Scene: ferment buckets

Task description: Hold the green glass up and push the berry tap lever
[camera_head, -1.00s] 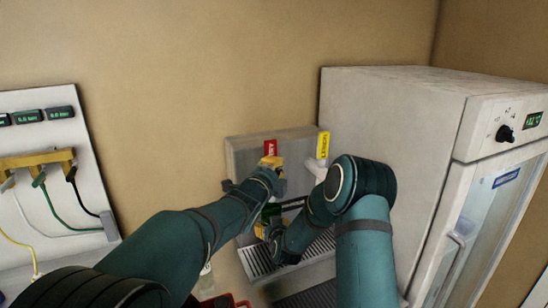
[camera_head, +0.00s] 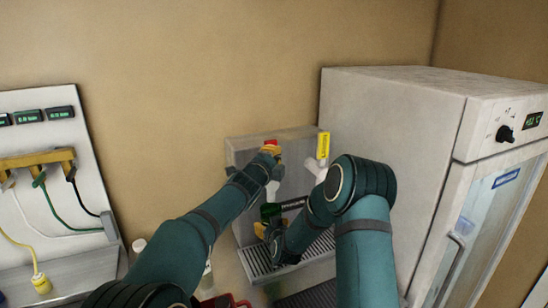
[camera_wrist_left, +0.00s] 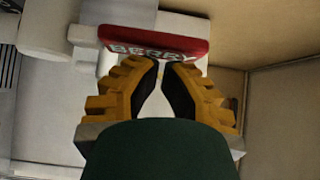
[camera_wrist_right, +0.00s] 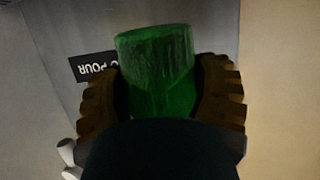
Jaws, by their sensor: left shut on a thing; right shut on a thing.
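The berry tap lever (camera_head: 271,143) is red, on the grey tap panel at the back wall. Its red BERRY handle (camera_wrist_left: 150,42) lies right at the fingertips in the left wrist view. My left gripper (camera_head: 270,151) is shut at the lever, which is partly hidden behind the fingers. The green glass (camera_wrist_right: 157,68) is upright between the fingers of my right gripper (camera_wrist_right: 160,95), which is shut on it. In the head view, the glass (camera_head: 269,210) shows only in part, below the berry tap, with my right gripper (camera_head: 266,229) around it.
A second tap with a yellow lever (camera_head: 323,146) stands to the right on the grey panel (camera_head: 240,150). A slatted drip tray (camera_head: 257,262) is below. A white fridge-like cabinet (camera_head: 390,110) stands close on the right. A cable board (camera_head: 50,200) is on the left.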

